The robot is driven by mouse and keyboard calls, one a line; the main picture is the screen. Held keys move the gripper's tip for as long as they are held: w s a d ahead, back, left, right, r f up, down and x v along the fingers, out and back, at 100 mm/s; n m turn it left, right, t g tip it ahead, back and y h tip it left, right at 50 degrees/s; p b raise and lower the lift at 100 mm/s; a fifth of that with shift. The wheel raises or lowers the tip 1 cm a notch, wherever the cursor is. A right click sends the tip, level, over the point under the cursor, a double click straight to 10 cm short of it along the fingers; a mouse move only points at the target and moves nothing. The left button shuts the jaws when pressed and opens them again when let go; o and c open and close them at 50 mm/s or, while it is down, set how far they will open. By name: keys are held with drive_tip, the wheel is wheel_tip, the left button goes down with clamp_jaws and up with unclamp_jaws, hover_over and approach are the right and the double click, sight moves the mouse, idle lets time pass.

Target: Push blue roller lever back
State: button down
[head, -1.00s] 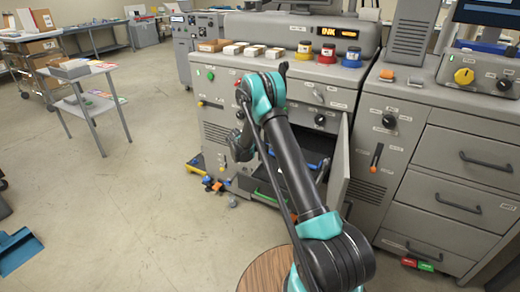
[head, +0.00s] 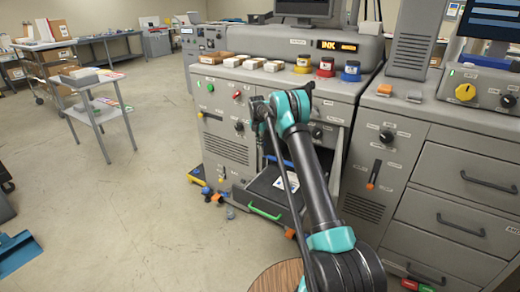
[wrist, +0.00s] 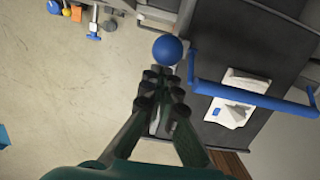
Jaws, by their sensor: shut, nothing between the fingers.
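In the wrist view a blue ball knob (wrist: 167,50) shows just beyond my fingertips. A blue bar (wrist: 250,94) runs across to its right over a dark tray; I cannot tell whether ball and bar are one lever. My gripper (wrist: 160,76) is shut and empty, its tips close to the ball; whether they touch is unclear. In the head view a small piece of blue (head: 286,162) shows in the machine's open bay beside my arm. My arm hides much of the bay there.
The pulled-out dark tray has a green handle (head: 265,212) and a white label. Ink pots (head: 326,67) and boxes stand on the machine top. A drawer cabinet (head: 455,190) stands at right. Open floor (head: 130,200) lies to the left.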

drive_tip(key=shift+w+d+r, duration=0.1)
drive_tip(key=shift+w+d, duration=0.55)
drive_tip(key=shift+w, duration=0.2)
drive_tip(key=shift+w+d+r, duration=0.1)
drive_tip(key=shift+w+d, duration=0.55)
drive_tip(key=shift+w, duration=0.15)
drive_tip(key=shift+f, duration=0.1)
